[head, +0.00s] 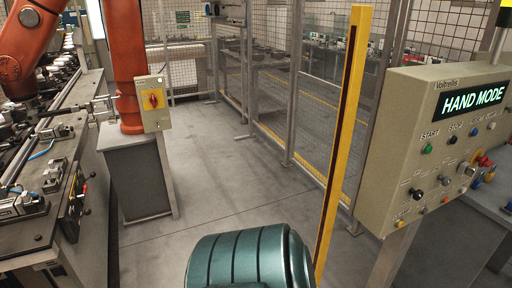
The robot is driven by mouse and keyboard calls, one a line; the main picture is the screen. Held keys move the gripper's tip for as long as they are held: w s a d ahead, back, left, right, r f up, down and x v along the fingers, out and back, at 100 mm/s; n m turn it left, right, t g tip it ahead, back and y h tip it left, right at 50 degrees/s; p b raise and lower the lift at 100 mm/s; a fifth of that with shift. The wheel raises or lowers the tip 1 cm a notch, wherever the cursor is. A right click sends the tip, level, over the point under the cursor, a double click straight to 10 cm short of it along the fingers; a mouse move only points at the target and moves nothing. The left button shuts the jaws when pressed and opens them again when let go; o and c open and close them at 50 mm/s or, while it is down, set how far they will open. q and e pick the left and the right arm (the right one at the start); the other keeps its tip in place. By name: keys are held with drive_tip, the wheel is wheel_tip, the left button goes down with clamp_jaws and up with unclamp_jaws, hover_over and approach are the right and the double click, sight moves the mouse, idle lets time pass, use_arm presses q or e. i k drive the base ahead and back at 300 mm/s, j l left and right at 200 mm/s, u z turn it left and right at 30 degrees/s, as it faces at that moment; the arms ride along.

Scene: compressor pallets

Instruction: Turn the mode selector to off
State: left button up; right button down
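A beige control panel (421,151) stands at the right on a grey post. Its display (471,98) reads HAND MODE in bright letters. Below the display are coloured buttons, among them a green one (427,149), and black knobs, among them one at the panel's lower left (417,194). The small labels are too blurred to read, so I cannot tell which knob is the mode selector or where it points. Neither of my grippers is in view.
A yellow post (343,140) stands just left of the panel. A grey box with a red and yellow rotary switch (153,99) is by an orange robot arm (124,60) at the left. Mesh fencing (270,95) runs behind. The grey floor (225,175) between is clear.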

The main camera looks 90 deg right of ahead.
sight(418, 194)
drive_tip(key=z, duration=4)
